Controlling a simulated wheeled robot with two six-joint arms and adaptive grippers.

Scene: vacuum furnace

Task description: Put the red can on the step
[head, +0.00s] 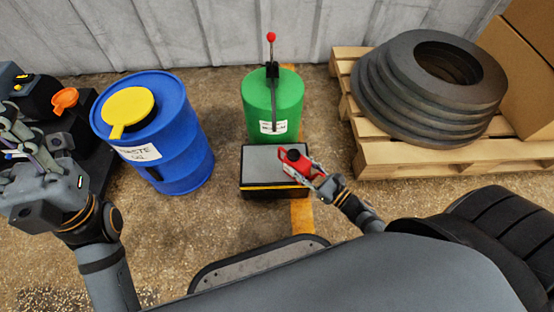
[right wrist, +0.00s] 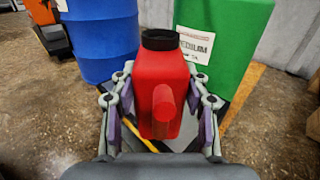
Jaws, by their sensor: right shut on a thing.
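The red can (head: 293,158) with a black cap is held in my right gripper (head: 308,172), over the right part of the step. In the right wrist view the red can (right wrist: 160,90) stands upright between the fingers of my right gripper (right wrist: 160,105), which is shut on it. The step (head: 262,163) is a low block with a grey top and a yellow front edge, in front of the green drum. I cannot tell whether the can touches the step top. My left gripper (head: 40,190) is at the left edge, its fingers partly out of view.
A green drum (head: 262,105) with a red-knobbed lever stands right behind the step. A blue drum (head: 180,130) with a yellow lid is to the left. A pallet (head: 420,157) with stacked dark rings is to the right. Floor is free left of the step.

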